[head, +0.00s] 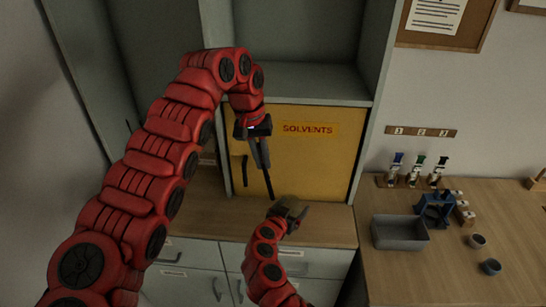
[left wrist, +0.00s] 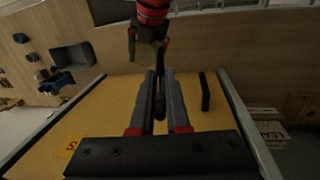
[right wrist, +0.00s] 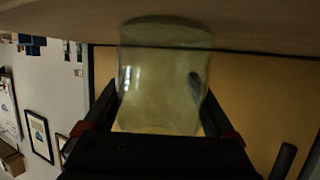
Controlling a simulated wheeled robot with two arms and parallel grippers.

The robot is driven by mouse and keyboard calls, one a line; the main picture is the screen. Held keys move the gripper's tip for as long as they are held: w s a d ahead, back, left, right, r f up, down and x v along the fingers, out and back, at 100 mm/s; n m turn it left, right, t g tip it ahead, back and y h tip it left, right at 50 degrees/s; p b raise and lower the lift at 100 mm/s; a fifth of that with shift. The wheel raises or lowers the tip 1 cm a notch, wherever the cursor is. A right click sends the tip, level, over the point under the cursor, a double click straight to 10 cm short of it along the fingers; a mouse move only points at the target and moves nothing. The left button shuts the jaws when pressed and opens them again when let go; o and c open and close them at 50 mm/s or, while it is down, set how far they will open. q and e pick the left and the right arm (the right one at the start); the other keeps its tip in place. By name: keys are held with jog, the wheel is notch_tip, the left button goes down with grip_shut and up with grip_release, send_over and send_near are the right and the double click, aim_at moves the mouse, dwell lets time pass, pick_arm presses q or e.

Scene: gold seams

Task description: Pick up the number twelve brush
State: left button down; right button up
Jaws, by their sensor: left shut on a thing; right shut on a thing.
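My left gripper (head: 262,163) points down in front of the yellow solvents cabinet. It is shut on a thin dark brush (head: 268,184), whose lower end hangs below the fingers. In the left wrist view the brush (left wrist: 160,100) lies between the two fingers; no number on it can be read. My right gripper (head: 292,211) is lower and just right of the brush. In the right wrist view it is shut on a clear glass jar (right wrist: 160,85). A small dark shape shows at the jar's right side; I cannot tell whether it is inside or behind.
The yellow cabinet door (head: 310,160) with a dark handle (head: 245,171) stands close behind both grippers. A wooden counter (head: 330,222) runs below. On the right bench are a grey bin (head: 400,233), a blue stand (head: 434,209), paint tubes (head: 415,170) and small cups (head: 490,267).

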pick_arm(q)
jog(key=s+a, duration=0.4)
jog(key=a, duration=0.9)
jog(key=shift+s, duration=0.35)
pick_arm(e)
jog(key=o, duration=1.3)
jog(key=shift+s+a, duration=0.1)
jog(key=v, duration=1.2)
